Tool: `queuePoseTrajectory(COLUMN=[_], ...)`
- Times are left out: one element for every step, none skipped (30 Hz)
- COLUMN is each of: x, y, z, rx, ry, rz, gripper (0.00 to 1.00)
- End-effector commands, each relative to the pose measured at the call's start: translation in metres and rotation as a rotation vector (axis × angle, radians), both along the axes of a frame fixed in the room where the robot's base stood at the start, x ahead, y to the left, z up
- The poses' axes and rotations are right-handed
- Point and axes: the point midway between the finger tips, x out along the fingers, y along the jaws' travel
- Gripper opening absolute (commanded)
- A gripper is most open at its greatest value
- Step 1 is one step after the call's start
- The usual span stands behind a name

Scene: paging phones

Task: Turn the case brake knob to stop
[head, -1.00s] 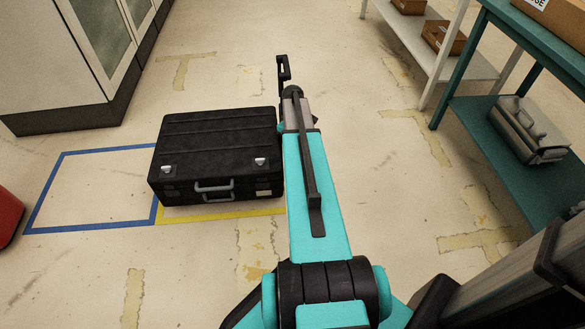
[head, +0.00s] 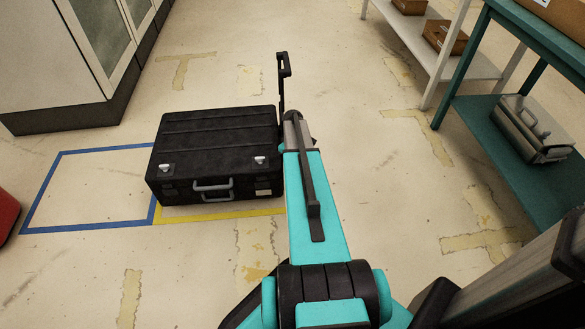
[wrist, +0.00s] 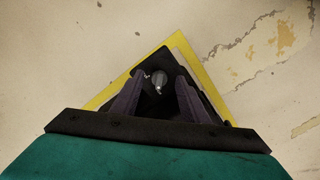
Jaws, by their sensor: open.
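The black case (head: 215,150) lies on the floor within a yellow tape outline, with its handle and two latches toward me. A small grey knob (wrist: 160,79) on a dark surface shows in the wrist view; I take it as the case brake knob. A small pale mark (wrist: 147,75) is beside it. My gripper (wrist: 158,80) is open, with a dark finger on each side of the knob. I cannot tell whether they touch it. In the head view my arm hides the knob and the fingers.
A thin black upright handle (head: 283,75) rises behind the case's right end. An empty blue tape outline (head: 88,150) is to the left, a cabinet (head: 60,60) at the back left. A teal shelf (head: 520,180) with a grey case is at the right. Floor around is mostly clear.

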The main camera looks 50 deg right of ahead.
Motion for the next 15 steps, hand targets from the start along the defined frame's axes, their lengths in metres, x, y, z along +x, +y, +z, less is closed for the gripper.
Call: queuePoseTrajectory(x=[0.0002, 0.0002, 0.0001, 0.0000, -0.0001, -0.0002, -0.0002, -0.0002, -0.0003, -0.0003, -0.0003, -0.0004, -0.0004, -0.0004, -0.0004], y=[-0.0004, -0.0004, -0.0004, -0.0003, -0.0003, -0.0002, -0.0002, -0.0002, -0.0002, -0.0001, -0.0002, -0.0002, -0.0002, -0.0002, -0.0002], z=[-0.0063, -0.0085, -0.0110, -0.0125, -0.0137, -0.0148, -0.0154, -0.0157, -0.0159, -0.0159, -0.0158, -0.0157, -0.0156, -0.0156, -0.0155], rx=[0.000, 0.000, 0.000, 0.000, 0.000, 0.000, 0.000, 0.000, 0.000, 0.000, 0.000, 0.000, 0.000, 0.000, 0.000], ry=[0.000, 0.000, 0.000, 0.000, 0.000, 0.000, 0.000, 0.000, 0.000, 0.000, 0.000, 0.000, 0.000, 0.000, 0.000], rz=[0.000, 0.000, 0.000, 0.000, 0.000, 0.000, 0.000, 0.000, 0.000, 0.000, -0.001, -0.001, -0.001, -0.001, -0.001], gripper=[0.41, 0.41, 0.41, 0.41, 0.41, 0.41, 0.41, 0.41, 0.41, 0.41, 0.41, 0.41, 0.41, 0.41, 0.41])
